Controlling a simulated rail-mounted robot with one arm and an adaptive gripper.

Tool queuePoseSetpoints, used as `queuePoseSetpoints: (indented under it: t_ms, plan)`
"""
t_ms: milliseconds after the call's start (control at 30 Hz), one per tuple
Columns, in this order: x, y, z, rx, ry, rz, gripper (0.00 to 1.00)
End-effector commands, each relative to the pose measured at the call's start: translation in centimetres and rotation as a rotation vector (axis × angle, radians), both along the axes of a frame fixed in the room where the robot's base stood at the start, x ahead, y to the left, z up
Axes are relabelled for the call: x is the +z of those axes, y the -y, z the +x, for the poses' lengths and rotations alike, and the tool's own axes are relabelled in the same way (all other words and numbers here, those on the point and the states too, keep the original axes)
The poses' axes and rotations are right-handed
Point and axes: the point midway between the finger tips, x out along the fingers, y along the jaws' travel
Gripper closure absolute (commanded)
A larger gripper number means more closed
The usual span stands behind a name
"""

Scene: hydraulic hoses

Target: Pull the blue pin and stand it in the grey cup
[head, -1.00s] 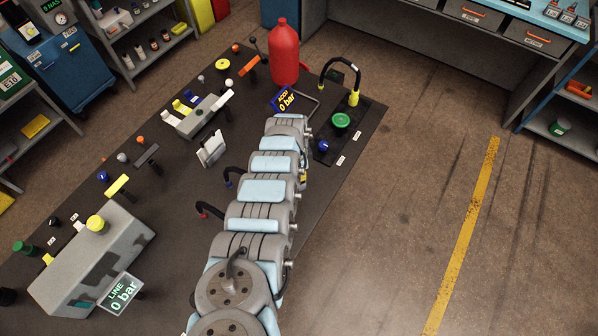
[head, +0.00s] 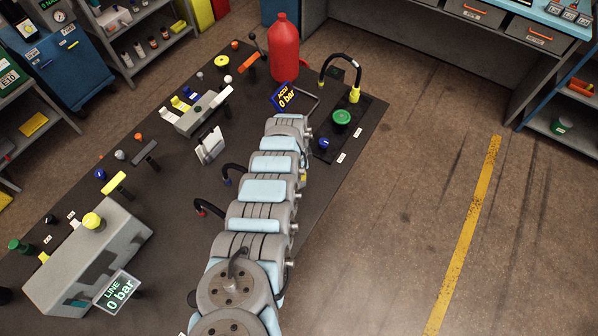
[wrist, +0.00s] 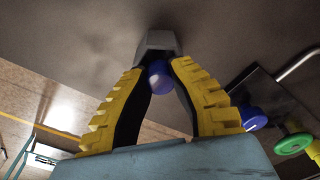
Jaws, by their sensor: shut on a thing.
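My gripper (wrist: 158,72) shows in the wrist view with its two yellow-and-black fingers closed in on a round blue head, the blue pin (wrist: 160,78). A small grey block-like piece (wrist: 156,42) shows right at the fingertips, beyond the blue head; I cannot tell whether it is the grey cup, a holder or part of the fingertips. The pin's shaft is hidden. In the head view my own arm covers the gripper and the pin. I cannot pick out the grey cup for certain in either view.
A blue knob (head: 324,143) and green knob (head: 342,117) stand on a black plate right of my arm. A black hose (head: 343,64) arches there, near a red bottle (head: 284,48) and the "ACCU 0 bar" sign (head: 286,97). A grey block (head: 85,258) stands front left.

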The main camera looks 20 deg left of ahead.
Motion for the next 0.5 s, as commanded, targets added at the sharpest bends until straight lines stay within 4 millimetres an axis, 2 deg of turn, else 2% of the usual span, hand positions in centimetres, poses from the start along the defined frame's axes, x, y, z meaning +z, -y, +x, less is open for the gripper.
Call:
queuePoseSetpoints:
  t_ms: [167,200,233,267,500]
  plan:
    - [-0.46,0.01,0.01,0.000,0.000,0.000,1.00]
    - [-0.33,0.01,0.01,0.000,0.000,0.000,0.68]
    - [-0.32,0.01,0.01,0.000,0.000,0.000,0.59]
    - [-0.32,0.01,0.01,0.000,0.000,0.000,0.55]
    - [-0.32,0.00,0.00,0.000,0.000,0.000,0.55]
